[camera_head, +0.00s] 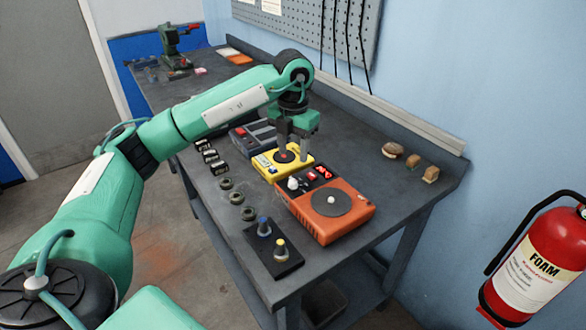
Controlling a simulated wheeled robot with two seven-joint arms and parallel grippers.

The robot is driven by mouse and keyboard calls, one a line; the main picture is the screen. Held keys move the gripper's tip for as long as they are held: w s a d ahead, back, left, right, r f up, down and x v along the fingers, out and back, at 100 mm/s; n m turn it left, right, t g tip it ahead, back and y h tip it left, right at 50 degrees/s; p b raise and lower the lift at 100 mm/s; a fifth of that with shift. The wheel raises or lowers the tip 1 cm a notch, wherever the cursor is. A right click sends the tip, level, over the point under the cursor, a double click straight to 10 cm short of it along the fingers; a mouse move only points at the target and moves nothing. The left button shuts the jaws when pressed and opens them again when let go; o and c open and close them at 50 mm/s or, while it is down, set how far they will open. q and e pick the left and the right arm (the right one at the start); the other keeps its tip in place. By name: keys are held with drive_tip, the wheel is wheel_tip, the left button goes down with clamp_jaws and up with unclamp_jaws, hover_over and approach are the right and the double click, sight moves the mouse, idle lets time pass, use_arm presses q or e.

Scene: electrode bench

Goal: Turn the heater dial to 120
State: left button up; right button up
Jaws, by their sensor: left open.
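An orange box (342,222) with a round grey plate (331,201) looks like the heater. A white knob (292,184) sits at its far-left end, beside small red displays or switches (318,173). Any numbers around the knob are too small to read. The fingers hide part of the meter. My right gripper is out of view.
A grey box (251,136) stands beyond the meter. Several black clips (209,157) and dark rings (236,198) line the bench's left edge. A black block (286,262) with two knobs sits at the near end. The bench's right side is mostly clear, except small brown items (393,150).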

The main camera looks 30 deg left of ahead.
use_arm(q)
drive_tip(key=shift+r, duration=2.35)
drive_tip(key=shift+f, duration=0.15)
